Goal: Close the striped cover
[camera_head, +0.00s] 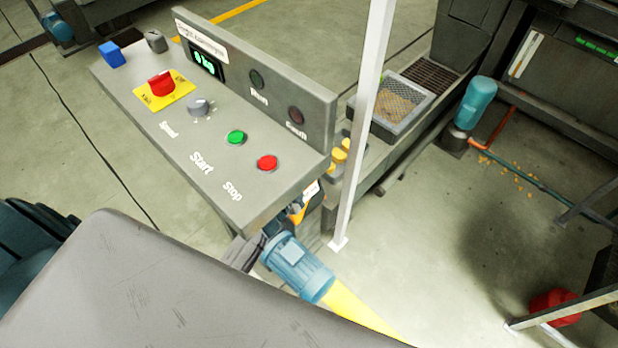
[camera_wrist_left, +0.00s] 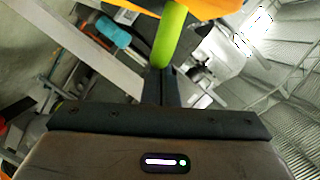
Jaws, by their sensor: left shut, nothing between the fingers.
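In the left wrist view my left gripper (camera_wrist_left: 159,86) is shut, its dark fingers together and empty. A lime-green rounded bar (camera_wrist_left: 170,35), perhaps a handle, is just beyond the fingertips; I cannot tell whether they touch it. An orange panel (camera_wrist_left: 200,9) with a dark patch beside it crosses the top edge behind the bar. It may be part of the striped cover, but too little shows to be sure or to tell how far open it is. No striped cover is clear in the head view. Neither gripper shows in the head view.
A grey control panel (camera_head: 210,165) with a red knob, green and red buttons stands at the upper left. A white post (camera_head: 362,130) rises beside it. A blue motor (camera_head: 297,265) is below. A large grey surface (camera_head: 150,290) fills the lower left. Open floor (camera_head: 450,260) lies right.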

